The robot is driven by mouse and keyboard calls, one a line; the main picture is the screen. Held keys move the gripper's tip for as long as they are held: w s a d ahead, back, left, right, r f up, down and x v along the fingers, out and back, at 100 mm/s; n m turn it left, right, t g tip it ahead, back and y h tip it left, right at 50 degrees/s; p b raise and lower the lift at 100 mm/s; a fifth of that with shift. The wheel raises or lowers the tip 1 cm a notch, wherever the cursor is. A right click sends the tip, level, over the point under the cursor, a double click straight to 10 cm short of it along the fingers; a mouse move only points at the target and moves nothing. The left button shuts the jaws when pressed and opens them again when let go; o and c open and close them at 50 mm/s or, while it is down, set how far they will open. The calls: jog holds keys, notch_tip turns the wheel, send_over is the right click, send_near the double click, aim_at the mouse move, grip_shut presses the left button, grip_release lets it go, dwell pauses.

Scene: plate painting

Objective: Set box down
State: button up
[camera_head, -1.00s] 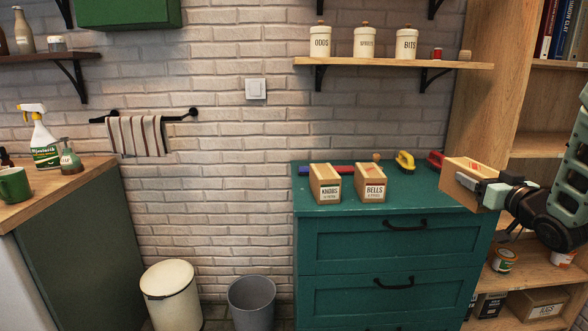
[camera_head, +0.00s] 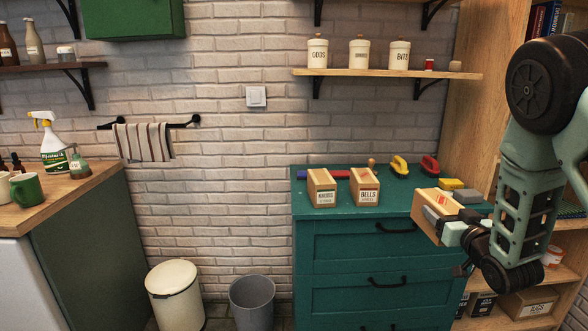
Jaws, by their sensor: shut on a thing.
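My gripper (camera_head: 445,223) is shut on a light wooden box (camera_head: 425,223) at the right. Two labelled wooden boxes stand upright on the cabinet: the KNOBS box (camera_head: 322,188) and the BELLS box (camera_head: 364,188), to the left of the held box.
Behind the boxes lie a yellow-handled tool (camera_head: 399,165), a red one (camera_head: 429,165), and a yellow block (camera_head: 451,184) beside a grey one (camera_head: 467,196). Bare cabinet top lies between the BELLS box and the held box. A wooden shelf unit (camera_head: 487,95) stands at the right.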

aim_at(430, 235)
jog(key=shift+m+h, duration=0.5)
jog(key=shift+h, duration=0.3)
jog(key=s+a+f, duration=0.1)
jog(key=a+f+p, duration=0.1)
jog(key=f, duration=0.1)
jog(key=s+a+f+p, duration=0.1)
jog(key=a, duration=0.1)
jog(key=shift+s+a+f, duration=0.1)
jog(key=shift+s+f, duration=0.2)
jog(key=s+a+f+h, duration=0.15)
jog(key=s+f, duration=0.45)
jog(key=f, duration=0.6)
jog(key=s+d+f+y, duration=0.1)
jog(key=s+f, duration=0.3)
jog(key=s, duration=0.5)
jog(key=shift+s+d+f, duration=0.25)
jog(key=shift+s+f, duration=0.1)
jog(key=shift+y, duration=0.25)
jog(key=shift+d, duration=0.1)
